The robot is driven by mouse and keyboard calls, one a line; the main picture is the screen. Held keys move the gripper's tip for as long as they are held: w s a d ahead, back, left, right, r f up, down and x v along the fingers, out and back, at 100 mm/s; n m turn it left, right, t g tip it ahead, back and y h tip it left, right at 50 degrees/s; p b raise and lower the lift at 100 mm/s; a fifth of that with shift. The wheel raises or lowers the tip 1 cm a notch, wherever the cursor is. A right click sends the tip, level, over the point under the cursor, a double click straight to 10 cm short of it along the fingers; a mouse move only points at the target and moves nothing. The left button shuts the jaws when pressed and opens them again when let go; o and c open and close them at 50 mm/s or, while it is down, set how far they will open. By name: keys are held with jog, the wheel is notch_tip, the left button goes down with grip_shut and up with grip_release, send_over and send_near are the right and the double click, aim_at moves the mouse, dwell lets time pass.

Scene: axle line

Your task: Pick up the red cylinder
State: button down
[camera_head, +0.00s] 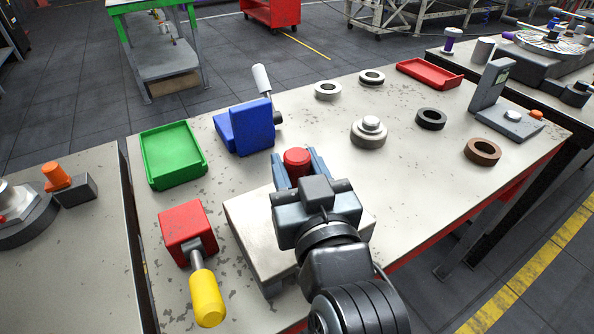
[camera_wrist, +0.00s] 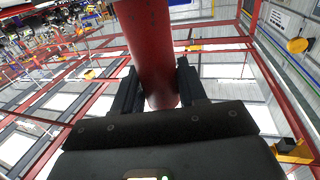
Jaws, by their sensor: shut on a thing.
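The red cylinder (camera_head: 297,160) shows between the fingers of my gripper (camera_head: 297,168) in the head view, near the middle of the bench. In the wrist view the red cylinder (camera_wrist: 150,45) runs from the top edge down between the two dark fingers of my gripper (camera_wrist: 157,85). The fingers are shut on it. Its lower part is hidden by my gripper in the head view. I cannot tell whether it touches the surface below.
A pale metal block (camera_head: 250,222) lies beneath my arm. A blue block (camera_head: 250,128), a green tray (camera_head: 172,155) and a red block with a yellow handle (camera_head: 207,298) stand to the left. Several rings and a red tray (camera_head: 430,75) lie to the right.

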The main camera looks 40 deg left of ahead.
aim_at(304, 156)
jog(key=shift+r, duration=0.15)
jog(key=shift+r, duration=0.55)
jog(key=r, duration=0.1)
jog(key=d+r, duration=0.1)
jog(key=r, duration=0.1)
jog(key=shift+w+r, duration=0.15)
jog(key=w+d+r+b, duration=0.1)
jog(key=d+r, duration=0.5)
jog(key=d, duration=0.4)
jog(key=shift+w+d+r, duration=0.2)
jog(key=shift+d+r, duration=0.05)
jog(key=shift+d, duration=0.05)
